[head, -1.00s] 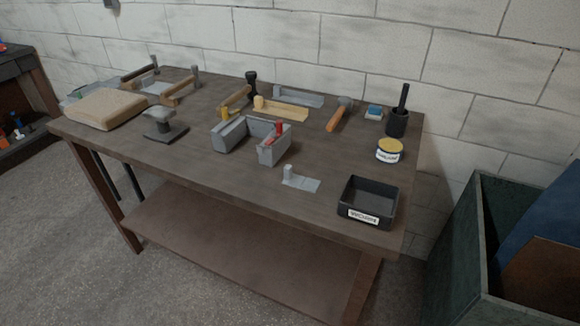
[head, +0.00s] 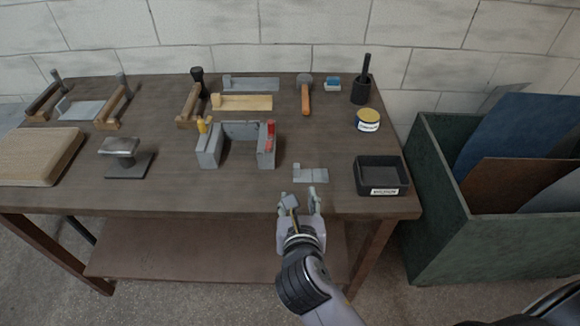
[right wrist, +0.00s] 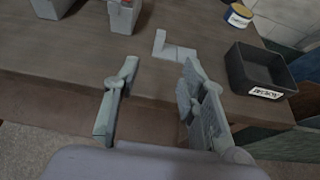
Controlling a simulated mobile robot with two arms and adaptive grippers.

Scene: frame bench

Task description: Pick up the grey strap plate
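The grey strap plate (head: 311,174) is a small flat grey piece with a raised tab at its left end. It lies on the bench near the front edge, left of the black tray. It also shows in the right wrist view (right wrist: 174,48), beyond the fingers. My right gripper (head: 300,198) is open and empty, just in front of the plate and apart from it, by the bench's front edge. In the right wrist view its two fingers (right wrist: 150,100) are spread wide with nothing between them. My left gripper is not in view.
A black labelled tray (head: 381,190) stands right of the plate. A grey U-shaped fixture (head: 208,152) with red and yellow clamps stands behind it to the left. A round tin (head: 368,119) and hammer (head: 305,97) are farther back. A green bin (head: 430,230) stands right of the bench (head: 200,193).

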